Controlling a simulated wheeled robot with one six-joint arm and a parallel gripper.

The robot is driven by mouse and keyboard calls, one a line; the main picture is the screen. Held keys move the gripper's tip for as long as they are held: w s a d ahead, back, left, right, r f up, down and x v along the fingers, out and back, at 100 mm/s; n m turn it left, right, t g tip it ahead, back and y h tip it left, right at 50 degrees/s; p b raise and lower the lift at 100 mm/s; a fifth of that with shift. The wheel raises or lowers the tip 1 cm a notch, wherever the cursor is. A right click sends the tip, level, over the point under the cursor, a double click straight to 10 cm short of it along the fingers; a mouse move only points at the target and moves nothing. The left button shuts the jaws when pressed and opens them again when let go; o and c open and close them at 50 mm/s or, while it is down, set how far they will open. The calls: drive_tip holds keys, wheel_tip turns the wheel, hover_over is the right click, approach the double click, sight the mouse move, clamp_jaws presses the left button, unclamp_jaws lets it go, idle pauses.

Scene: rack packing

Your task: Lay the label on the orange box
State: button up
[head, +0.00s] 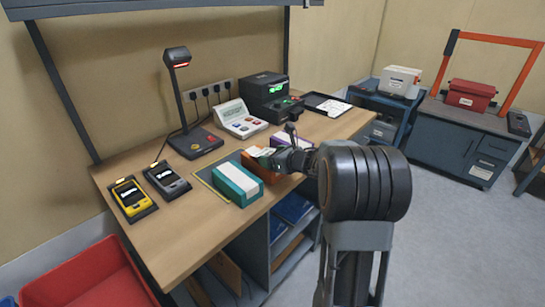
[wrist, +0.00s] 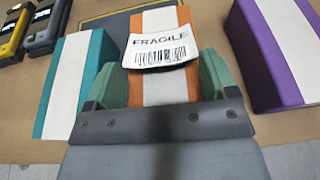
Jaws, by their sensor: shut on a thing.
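The white FRAGILE label (wrist: 160,48) with a barcode is between the green fingertips of my gripper (wrist: 162,72), which is shut on it. The label is over the orange box (wrist: 165,18), which has a white stripe along its top. I cannot tell whether the label touches the box. In the head view the label (head: 262,152) shows pale above the orange box (head: 262,168), just left of my gripper (head: 278,157). My gripper hides part of the orange box in both views.
A teal box (wrist: 60,75) stands close on the left and a purple box (wrist: 272,50) on the right, both white-striped. A scanner lamp (head: 178,58), a keypad device (head: 240,120) and a label printer (head: 268,95) stand behind.

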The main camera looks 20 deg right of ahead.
drive_tip(key=shift+s+d, duration=0.1)
drive_tip(key=shift+s, duration=0.1)
drive_tip(key=shift+s+d+b, duration=0.2)
drive_tip(key=shift+s+d, duration=0.05)
drive_tip(key=shift+s, duration=0.35)
drive_tip(key=shift+s+d+b, duration=0.2)
drive_tip(key=shift+s+d, duration=0.05)
drive_tip(key=shift+s, duration=0.35)
drive_tip(key=o, duration=0.5)
drive_tip(key=v, duration=1.3)
drive_tip(key=shift+s+r, duration=0.15)
drive_tip(key=shift+s, duration=0.2)
drive_tip(key=shift+d, duration=0.1)
